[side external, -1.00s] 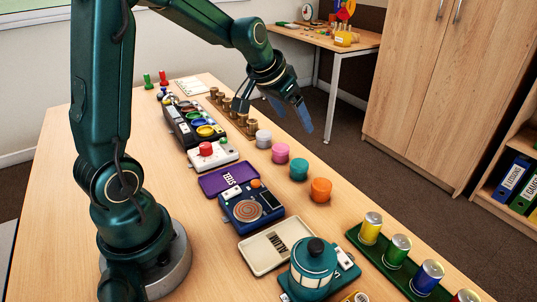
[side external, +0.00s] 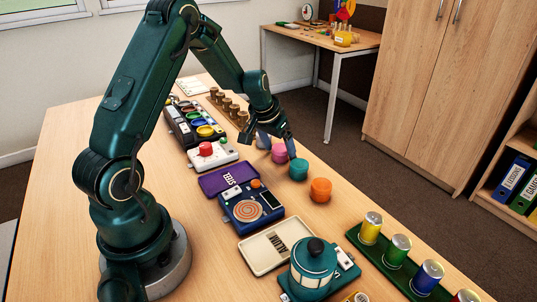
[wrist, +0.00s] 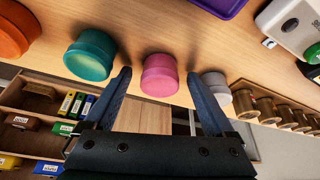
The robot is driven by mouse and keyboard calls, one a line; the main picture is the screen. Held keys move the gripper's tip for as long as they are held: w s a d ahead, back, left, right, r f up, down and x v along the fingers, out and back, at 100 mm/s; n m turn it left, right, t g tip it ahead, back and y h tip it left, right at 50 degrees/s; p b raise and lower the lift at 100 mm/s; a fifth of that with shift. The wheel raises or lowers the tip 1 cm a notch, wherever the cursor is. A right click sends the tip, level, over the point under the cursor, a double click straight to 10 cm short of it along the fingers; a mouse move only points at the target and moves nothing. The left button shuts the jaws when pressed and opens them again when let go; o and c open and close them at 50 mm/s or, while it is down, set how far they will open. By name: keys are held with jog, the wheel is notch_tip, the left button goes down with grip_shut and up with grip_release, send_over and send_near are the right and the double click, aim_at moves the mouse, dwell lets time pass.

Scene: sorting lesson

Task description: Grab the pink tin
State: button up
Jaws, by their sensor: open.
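The pink tin (side external: 280,153) stands upright on the table in a row of round tins. In the wrist view the pink tin (wrist: 159,74) shows between the two blue fingertips. My gripper (side external: 276,148) is open, pointing down at the row, with its fingers apart on either side of the pink tin. In the wrist view my gripper (wrist: 158,88) holds nothing. I cannot tell whether a finger touches a tin.
The teal tin (side external: 298,170) and orange tin (side external: 320,190) stand nearer the camera. A grey tin (side external: 263,139) stands on the other side, close to one finger.

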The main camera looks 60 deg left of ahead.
grip_shut()
